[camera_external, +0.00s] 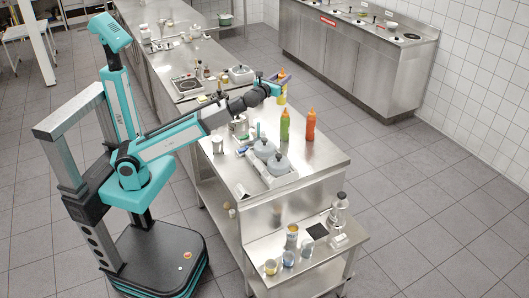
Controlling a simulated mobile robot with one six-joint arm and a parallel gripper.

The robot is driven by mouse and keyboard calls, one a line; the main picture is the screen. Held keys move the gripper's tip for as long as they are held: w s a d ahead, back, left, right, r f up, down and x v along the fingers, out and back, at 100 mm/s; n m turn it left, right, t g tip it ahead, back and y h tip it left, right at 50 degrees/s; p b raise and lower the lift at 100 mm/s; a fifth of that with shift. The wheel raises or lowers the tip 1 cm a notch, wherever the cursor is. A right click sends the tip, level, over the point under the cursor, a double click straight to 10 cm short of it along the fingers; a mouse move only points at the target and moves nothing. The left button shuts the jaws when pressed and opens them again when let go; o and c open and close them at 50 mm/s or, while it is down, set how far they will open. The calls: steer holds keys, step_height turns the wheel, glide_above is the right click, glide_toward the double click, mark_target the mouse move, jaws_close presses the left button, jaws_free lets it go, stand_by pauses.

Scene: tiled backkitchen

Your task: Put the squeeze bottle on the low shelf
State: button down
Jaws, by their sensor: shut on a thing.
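My gripper (276,86) is shut around a yellow squeeze bottle (283,98), held roughly upright above the far part of the steel counter; the fingers hide part of it. A green squeeze bottle (284,126) and an orange squeeze bottle (310,127) stand upright on the counter, nearer the camera than my gripper. The low shelf (318,272) is a steel ledge at the near end of the counter, below its top, well away from my gripper.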

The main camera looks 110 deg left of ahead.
steer(key=w+d+m+t+h+b, duration=0.15)
steer(key=w+d, duration=0.25)
steer(key=d, duration=0.5)
steer(key=w+d+t+b, duration=0.1)
steer(key=w+d+b, duration=0.15)
steer(key=d, duration=0.65)
steer(key=w+d+m+t+b, duration=0.15)
steer(key=w+d, duration=0.25)
steer(key=d, duration=0.5)
steer(key=s+d+m+t+h+b, duration=0.1)
steer(key=d+m+t+h+b, duration=0.2)
steer(key=d, duration=2.5)
step_height(320, 180, down, 39)
steer(key=b, duration=0.1)
steer(key=shift+s+n+t, duration=0.15)
steer(key=shift+n+t, duration=0.15)
steer(key=shift+a, duration=0.1)
step_height(320, 180, down, 6)
steer(key=shift+b, duration=0.3)
